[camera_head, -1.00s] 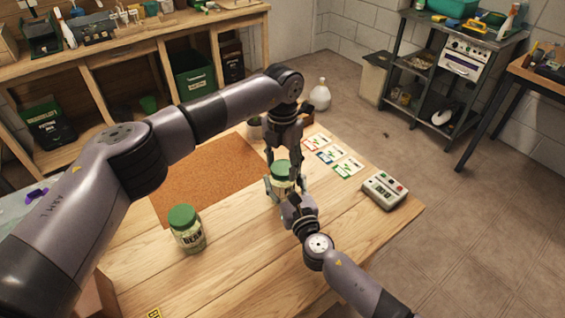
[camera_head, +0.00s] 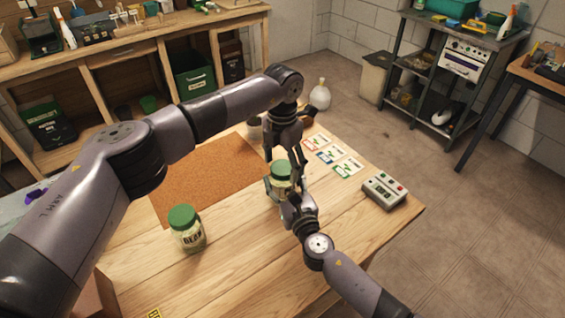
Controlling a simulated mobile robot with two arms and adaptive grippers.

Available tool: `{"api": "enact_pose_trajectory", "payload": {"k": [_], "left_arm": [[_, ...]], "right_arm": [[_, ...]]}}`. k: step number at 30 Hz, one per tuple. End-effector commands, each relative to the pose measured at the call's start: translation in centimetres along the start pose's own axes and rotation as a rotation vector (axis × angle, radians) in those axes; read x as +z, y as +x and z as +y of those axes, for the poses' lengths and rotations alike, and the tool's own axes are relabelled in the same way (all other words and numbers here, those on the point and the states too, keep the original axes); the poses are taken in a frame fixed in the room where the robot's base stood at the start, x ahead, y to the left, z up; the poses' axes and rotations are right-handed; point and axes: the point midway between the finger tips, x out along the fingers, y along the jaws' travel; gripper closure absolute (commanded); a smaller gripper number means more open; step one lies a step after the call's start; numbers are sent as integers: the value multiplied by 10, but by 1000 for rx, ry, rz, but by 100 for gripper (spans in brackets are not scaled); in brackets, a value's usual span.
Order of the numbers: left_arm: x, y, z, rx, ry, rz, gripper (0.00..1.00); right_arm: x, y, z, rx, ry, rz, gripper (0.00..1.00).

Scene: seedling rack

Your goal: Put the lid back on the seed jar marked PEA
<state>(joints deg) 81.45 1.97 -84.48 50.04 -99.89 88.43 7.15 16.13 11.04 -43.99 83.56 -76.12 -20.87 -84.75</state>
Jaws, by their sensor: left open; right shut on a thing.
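A glass jar (camera_head: 278,187) with a green lid (camera_head: 281,170) on its top stands upright at the middle of the wooden table. My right gripper (camera_head: 281,190) is shut around the jar's body from the near side. The jar's label is hidden, so I cannot read its mark. My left gripper (camera_head: 284,157) points down just above the lid, open, with its fingers spread about it. I cannot tell whether the fingers still touch the lid. A second jar (camera_head: 188,236), with a label that seems to read BEET, stands at left with its green lid on.
A brown cork mat (camera_head: 205,178) lies left of the held jar. Seed cards (camera_head: 333,156) and a grey device with buttons (camera_head: 384,190) lie to the right. The table front (camera_head: 235,265) is bare. My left arm spans the table's left side.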

Motion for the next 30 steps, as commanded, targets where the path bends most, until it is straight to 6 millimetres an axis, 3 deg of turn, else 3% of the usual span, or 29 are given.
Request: {"api": "enact_pose_trajectory", "payload": {"k": [9,13,24,30], "left_arm": [[0,-1,0,0,0,0,28],[0,-12,0,1,-1,-1,28],[1,-88,0,2,-1,-3,28],[0,-113,0,0,-1,0,28]], "right_arm": [[0,0,0,0,0,0,100],[0,0,0,0,0,0,100],[0,0,0,0,0,0,100],[0,0,0,0,0,0,100]]}}
